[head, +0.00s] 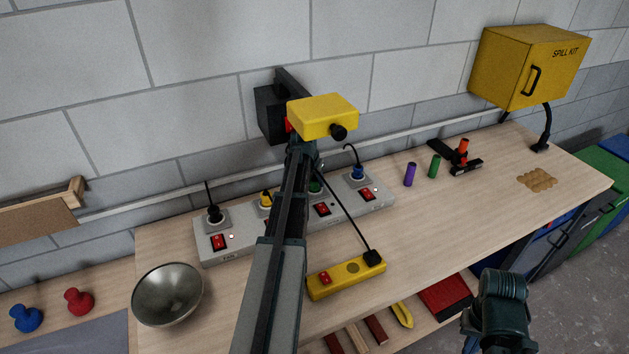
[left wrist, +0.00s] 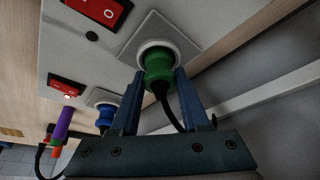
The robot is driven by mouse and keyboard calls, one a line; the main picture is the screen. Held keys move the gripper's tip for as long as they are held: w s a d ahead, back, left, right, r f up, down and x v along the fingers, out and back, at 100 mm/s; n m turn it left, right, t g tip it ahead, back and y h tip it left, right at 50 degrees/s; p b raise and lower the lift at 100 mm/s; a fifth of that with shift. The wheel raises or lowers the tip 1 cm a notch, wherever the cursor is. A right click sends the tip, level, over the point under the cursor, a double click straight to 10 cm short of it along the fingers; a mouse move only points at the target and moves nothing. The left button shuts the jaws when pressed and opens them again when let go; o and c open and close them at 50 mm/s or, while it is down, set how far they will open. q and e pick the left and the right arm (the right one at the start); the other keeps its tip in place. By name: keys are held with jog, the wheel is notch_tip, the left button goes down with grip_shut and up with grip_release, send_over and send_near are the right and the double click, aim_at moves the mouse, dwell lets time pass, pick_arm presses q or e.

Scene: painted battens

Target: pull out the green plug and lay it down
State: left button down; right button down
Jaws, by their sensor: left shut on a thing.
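The green plug (left wrist: 158,68) is in its round white-rimmed socket on the long grey power strip (left wrist: 60,35). My left gripper (left wrist: 158,78) is shut on it, one blue finger on each side, and a black cord leaves the plug between the fingers. I see no clear gap between plug and socket. In the head view, the green plug (head: 316,187) shows only partly beside my left arm, and the arm hides the fingertips. Part of my right arm is at the lower right of the head view; its fingertips do not show.
The strip also holds a black plug (head: 213,214), a yellow plug (head: 266,199) and a blue plug (head: 357,172). A yellow block (head: 346,278) with a corded black plug and a metal bowl (head: 168,294) stand in front. The bench right of the strip has free room.

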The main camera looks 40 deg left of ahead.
aim_at(314, 179)
pick_arm(q)
jog(key=shift+r, duration=0.1)
jog(key=shift+r+p, duration=1.5)
jog(key=shift+p, duration=0.05)
jog(key=shift+f, duration=0.1)
